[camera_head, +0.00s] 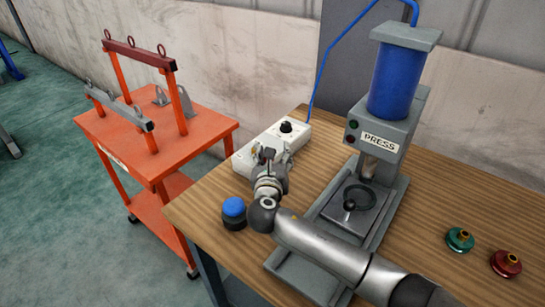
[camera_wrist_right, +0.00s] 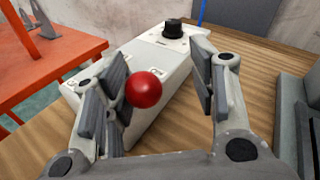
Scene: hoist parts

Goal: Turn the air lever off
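The air lever shows as a red ball knob (camera_wrist_right: 143,89) in the right wrist view, in front of a white control box (camera_wrist_right: 168,68). The box also shows in the head view (camera_head: 240,165), at the back left of the wooden table. My right gripper (camera_head: 271,155) is over the box and hides the lever there. In the wrist view my right gripper (camera_wrist_right: 163,90) is open, with the red ball between its fingers. The ball is close to the left finger; I cannot tell whether they touch. The lever's shaft is hidden. My left gripper is not in view.
A black dial (camera_head: 286,127) is on the box's far end. A grey press (camera_head: 392,120) with a blue cylinder stands right of the box. A blue-topped button (camera_head: 233,207) is at the left edge. Green (camera_head: 460,239) and red (camera_head: 506,263) parts lie right. An orange cart (camera_head: 160,140) stands left.

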